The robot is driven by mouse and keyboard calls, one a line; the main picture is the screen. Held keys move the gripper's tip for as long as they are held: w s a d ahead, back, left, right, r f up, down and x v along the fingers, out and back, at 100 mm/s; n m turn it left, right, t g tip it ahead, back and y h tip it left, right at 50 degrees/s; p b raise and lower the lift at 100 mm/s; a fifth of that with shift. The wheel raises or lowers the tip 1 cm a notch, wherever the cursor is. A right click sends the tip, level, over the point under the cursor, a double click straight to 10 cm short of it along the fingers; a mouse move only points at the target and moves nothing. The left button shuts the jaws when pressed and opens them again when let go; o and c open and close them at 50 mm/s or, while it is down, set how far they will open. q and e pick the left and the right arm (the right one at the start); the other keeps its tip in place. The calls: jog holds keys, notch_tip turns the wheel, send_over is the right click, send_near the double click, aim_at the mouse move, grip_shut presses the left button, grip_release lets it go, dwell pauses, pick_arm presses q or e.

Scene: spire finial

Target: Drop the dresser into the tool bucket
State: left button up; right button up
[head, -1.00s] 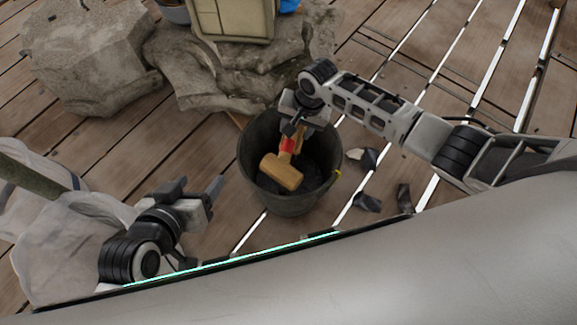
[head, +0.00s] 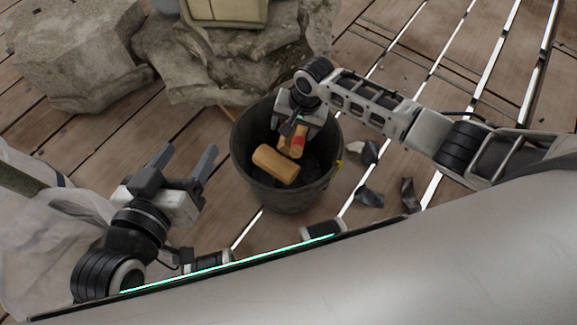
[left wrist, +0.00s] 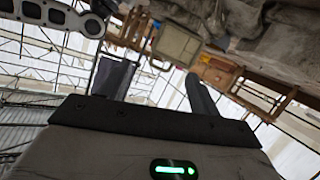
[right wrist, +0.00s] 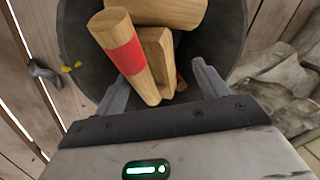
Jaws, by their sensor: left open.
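The dark tool bucket (head: 330,180) stands upright on the deck; its mouth also shows in the right wrist view (right wrist: 225,35). Inside lie a wooden mallet (head: 275,163) with a red-banded handle (right wrist: 124,54) and a flat wooden piece (right wrist: 158,58), apparently the dresser. They overlap, with the handle end rising towards the right wrist camera. My right gripper (head: 297,128) is over the bucket mouth, its fingers (right wrist: 162,82) spread with a gap beside the wood. My left gripper (head: 186,160) is open and empty, left of the bucket; its spread fingers show in the left wrist view (left wrist: 152,85).
Large rocks (head: 215,60) stand behind the bucket, with a tan case (head: 225,8) on top. Dark shards (head: 369,197) lie right of the bucket. A pale cloth-like sack (head: 30,240) is at the far left. Bare planks lie between left gripper and bucket.

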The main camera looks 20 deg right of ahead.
jog(key=shift+r, duration=0.15)
pick_arm(q)
jog(key=shift+s+a+f+g+y+p, duration=0.15)
jog(key=shift+a+f+g+y+p, duration=0.35)
jog(key=shift+p, duration=0.75)
jog(key=shift+s+a+f+g+y+p, duration=0.1)
jog(key=shift+a+f+g+y+p, duration=0.15)
jog(key=shift+f+g+p, duration=0.7)
jog(key=shift+s+a+f+g+y+p, duration=0.15)
jog(key=shift+a+f+g+y+p, duration=0.2)
jog(key=shift+p, duration=1.15)
pick_arm(e)
notch_tip(320, 180, up, 15)
jog(key=s+d, duration=0.1)
jog(key=d, duration=0.1)
jog(key=shift+s+d+r, duration=0.15)
jog(key=shift+s+d, duration=0.15)
jog(key=shift+d, duration=0.1)
